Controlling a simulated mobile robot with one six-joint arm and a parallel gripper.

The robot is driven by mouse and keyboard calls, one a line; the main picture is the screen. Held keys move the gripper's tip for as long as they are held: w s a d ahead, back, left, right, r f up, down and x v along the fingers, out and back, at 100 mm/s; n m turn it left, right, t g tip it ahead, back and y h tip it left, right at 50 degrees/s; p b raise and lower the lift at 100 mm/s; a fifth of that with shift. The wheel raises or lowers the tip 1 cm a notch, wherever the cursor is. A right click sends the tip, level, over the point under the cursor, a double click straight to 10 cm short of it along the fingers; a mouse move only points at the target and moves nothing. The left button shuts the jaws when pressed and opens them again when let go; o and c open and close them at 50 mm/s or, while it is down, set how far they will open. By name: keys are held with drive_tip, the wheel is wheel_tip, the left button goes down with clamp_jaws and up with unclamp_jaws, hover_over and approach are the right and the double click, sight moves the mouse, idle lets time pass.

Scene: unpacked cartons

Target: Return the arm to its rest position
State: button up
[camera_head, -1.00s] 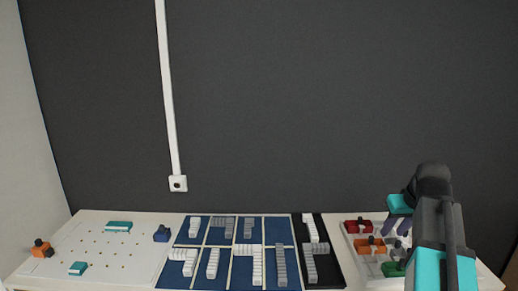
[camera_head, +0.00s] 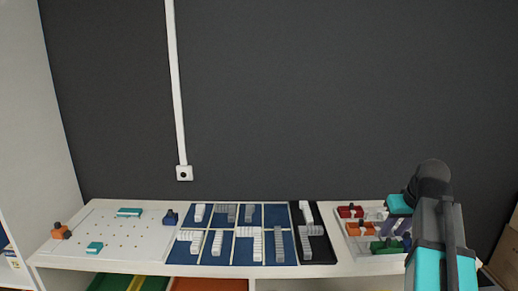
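My arm (camera_head: 438,225) rises from the lower right corner of the view, in front of the right end of the shelf top. It has dark grey and teal links and is folded at the black joint (camera_head: 432,175). My gripper cannot be made out; the arm's end is hidden or too small to tell. I cannot see whether anything is held.
A white shelf top (camera_head: 200,270) carries a white pegboard (camera_head: 110,235) with coloured blocks, a blue sectioned mat (camera_head: 222,258), a black tray (camera_head: 318,240), and a tray of coloured pieces at right. Coloured bins sit below. A dark wall (camera_head: 330,90) stands behind.

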drive_tip(key=s+a+f+n+g+y, duration=0.1)
drive_tip(key=s+a+f+g, duration=0.15)
drive_tip(key=a+f, duration=0.65)
drive_tip(key=s+a+f+g, duration=0.2)
drive_tip(key=s+f, duration=0.1)
drive_tip(key=f, duration=1.1)
drive_tip(key=s+a+f+n+g+y, duration=0.15)
drive_tip(key=a+f, duration=0.45)
drive_tip(key=f, duration=0.6)
drive_tip(key=s+a+f+m+g+h, duration=0.1)
drive_tip(key=s+a+f+g, duration=0.1)
drive_tip(key=s+f, duration=1)
drive_tip(key=s+a+f+m+g+h, duration=0.1)
drive_tip(key=s+a+f, duration=0.3)
drive_tip(key=s+f, duration=0.9)
drive_tip(key=shift+s+a+g, duration=0.35)
drive_tip(key=shift+s+g, duration=0.25)
drive_tip(key=shift+s, duration=1.35)
